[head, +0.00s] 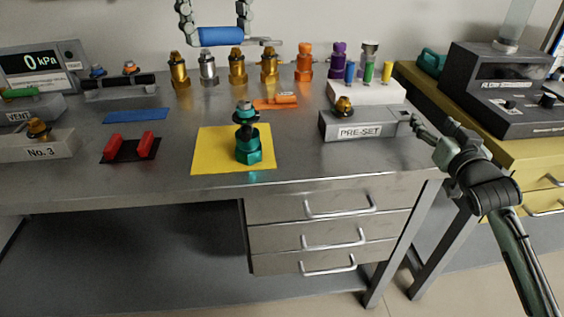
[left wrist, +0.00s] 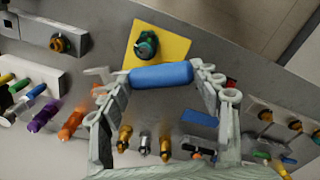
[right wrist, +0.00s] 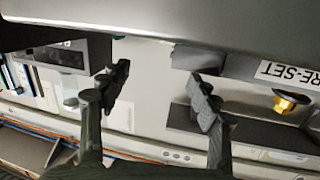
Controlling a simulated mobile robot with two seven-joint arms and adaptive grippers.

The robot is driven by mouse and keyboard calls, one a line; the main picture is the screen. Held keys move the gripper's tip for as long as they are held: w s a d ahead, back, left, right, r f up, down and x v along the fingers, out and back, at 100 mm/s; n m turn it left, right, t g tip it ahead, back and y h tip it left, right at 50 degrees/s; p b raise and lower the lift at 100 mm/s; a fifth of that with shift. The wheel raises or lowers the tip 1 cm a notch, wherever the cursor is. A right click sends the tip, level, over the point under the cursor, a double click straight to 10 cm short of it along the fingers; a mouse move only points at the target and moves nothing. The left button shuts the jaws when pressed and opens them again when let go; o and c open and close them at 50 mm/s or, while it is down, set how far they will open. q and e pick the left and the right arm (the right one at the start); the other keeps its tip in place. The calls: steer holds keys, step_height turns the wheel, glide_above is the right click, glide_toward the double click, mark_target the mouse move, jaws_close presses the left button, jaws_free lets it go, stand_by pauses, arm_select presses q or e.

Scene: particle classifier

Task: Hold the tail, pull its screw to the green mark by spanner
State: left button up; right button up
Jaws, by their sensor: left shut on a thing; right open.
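My left gripper (head: 217,34) is shut on the blue handle of a spanner (head: 222,37). It holds the spanner above the back of the table, with the grey head pointing right. The spanner (left wrist: 161,75) crosses between the fingers in the left wrist view. A teal assembly (head: 248,143) with a dark upper part stands upright on the yellow mat (head: 205,151). A brass piece (head: 343,106) sits on the PRE-SET block (head: 385,130). My right gripper (head: 427,143) is open and empty, just right of that block. I cannot make out which piece is the tail, or a green mark.
Several brass, silver, orange and purple fittings stand along the back. An orange tool (head: 275,103) lies behind the yellow mat. A blue mat (head: 136,116) is bare. A red-and-black holder (head: 131,150) and the No. 3 block (head: 55,150) are at left. A grey instrument (head: 500,90) stands right.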

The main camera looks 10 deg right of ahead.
mark_target(254, 146)
steer(key=s+a+n+y, duration=0.1)
steer(key=a+y, duration=0.1)
steer(key=a, duration=0.5)
steer(key=s+a+f+n+y, duration=0.1)
steer(key=a+n+y, duration=0.1)
steer(key=a, duration=0.5)
steer(key=s+a+n+y, duration=0.1)
steer(key=a+n+y, duration=0.1)
steer(key=a, duration=0.4)
steer(key=shift+s+a+f, duration=0.2)
steer(key=shift+a+f, duration=0.15)
steer(key=shift+a, duration=0.05)
steer(key=s+a+r+n+g+y, duration=0.1)
steer(key=s+a+n+y, duration=0.35)
steer(key=a, duration=0.95)
steer(key=shift+m+y, duration=0.35)
steer(key=shift+m, duration=0.2)
steer(key=x, duration=0.3)
steer(key=a+x, duration=0.1)
steer(key=x, duration=0.5)
steer(key=shift+a, duration=0.3)
steer(key=shift+c, duration=0.3)
jaws_close()
